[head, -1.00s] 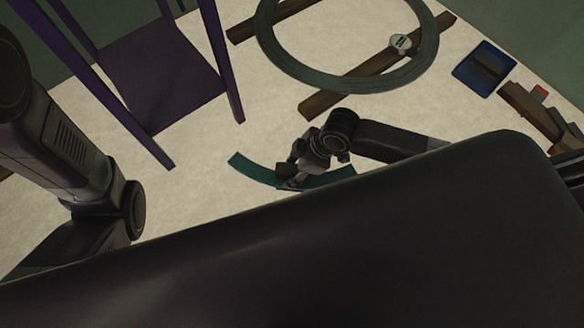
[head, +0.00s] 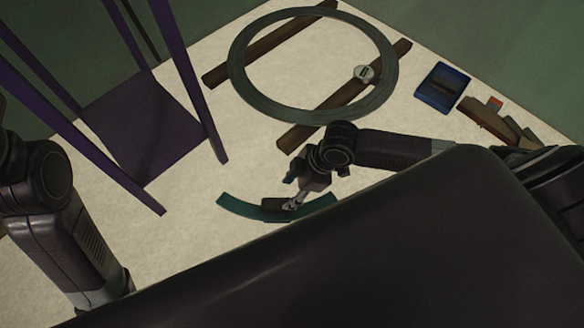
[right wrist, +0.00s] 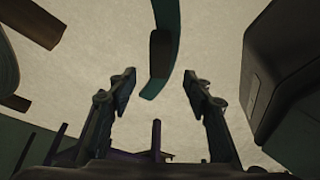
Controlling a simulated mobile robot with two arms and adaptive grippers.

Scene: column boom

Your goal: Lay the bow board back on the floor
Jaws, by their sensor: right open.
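The bow board (head: 236,206) is a curved teal strip with a dark brown block (head: 272,204) on its upper side. In the head view it appears to lie flat on the pale floor. My right gripper (head: 294,203) is beside the block, over the board's right half. In the right wrist view the jaws (right wrist: 160,88) are spread with nothing between the tips. The board (right wrist: 155,88) and its block (right wrist: 160,52) show beyond the fingertips. My left arm is at the left edge; its gripper is out of sight.
A purple frame (head: 160,90) stands at the left. A blue tray (head: 431,98) and wood pieces (head: 487,122) are at the right. Bare floor surrounds the board.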

